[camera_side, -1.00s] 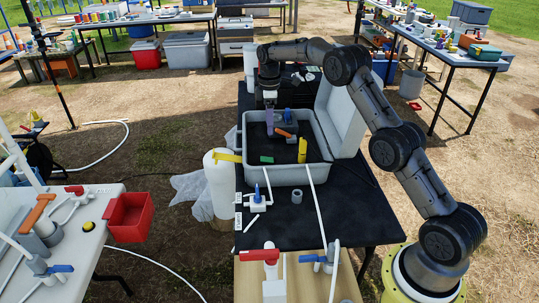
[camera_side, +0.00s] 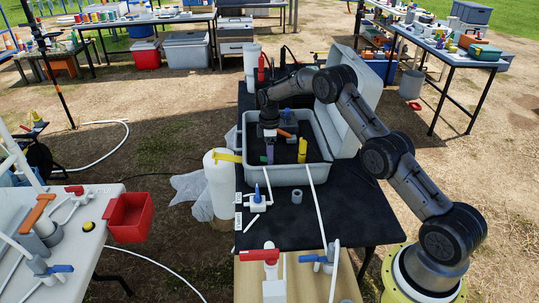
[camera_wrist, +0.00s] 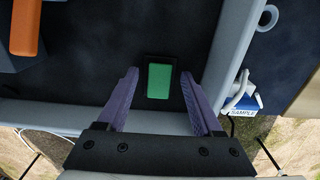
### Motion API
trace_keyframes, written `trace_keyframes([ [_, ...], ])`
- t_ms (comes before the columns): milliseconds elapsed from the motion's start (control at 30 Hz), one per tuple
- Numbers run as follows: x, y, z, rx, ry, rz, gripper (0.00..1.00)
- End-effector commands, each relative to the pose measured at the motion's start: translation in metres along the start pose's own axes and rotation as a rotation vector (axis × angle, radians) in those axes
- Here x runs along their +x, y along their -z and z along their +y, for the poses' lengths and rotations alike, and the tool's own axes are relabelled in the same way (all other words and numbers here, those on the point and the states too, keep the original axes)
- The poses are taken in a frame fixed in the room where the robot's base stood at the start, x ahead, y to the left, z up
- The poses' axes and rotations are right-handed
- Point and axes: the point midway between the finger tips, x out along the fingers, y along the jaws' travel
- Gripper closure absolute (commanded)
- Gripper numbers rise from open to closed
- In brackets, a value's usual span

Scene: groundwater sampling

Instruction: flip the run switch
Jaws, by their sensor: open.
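The green rocker switch (camera_wrist: 159,80), taken to be the run switch, sits in a black frame on the dark panel inside the grey case (camera_side: 322,170). In the wrist view it lies between and just beyond my two purple fingers. My gripper (camera_wrist: 160,76) is open and empty, with one finger on each side of the switch. In the side view my gripper (camera_side: 270,158) points down inside the case near its front wall and hides the switch. I cannot tell whether the fingers touch the panel.
An orange handle (camera_side: 285,133) and a yellow part (camera_side: 302,150) stand in the case close by. The raised lid (camera_side: 350,105) is on the right. A blue-handled valve (camera_side: 257,195) marked SAMPLE is outside the front wall. A white cylinder (camera_side: 220,185) stands left.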

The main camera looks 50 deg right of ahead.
Motion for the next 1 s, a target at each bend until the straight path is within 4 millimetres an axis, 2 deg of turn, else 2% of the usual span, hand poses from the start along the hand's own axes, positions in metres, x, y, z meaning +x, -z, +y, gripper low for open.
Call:
trace_keyframes([
  [200, 0.0002, 0.0, 0.0, 0.0, 0.0, 0.0, 0.32],
  [500, -0.0001, 0.0001, 0.0001, 0.0, 0.0, 0.0, 0.86],
  [600, -0.0002, 0.0001, 0.0, 0.0, 0.0, 0.0, 1.0],
  [833, -0.0002, 0.0017, 0.0, -0.002, 0.001, -0.014, 1.0],
  [1000, 0.0, 0.0057, -0.0001, -0.006, 0.002, -0.103, 1.0],
])
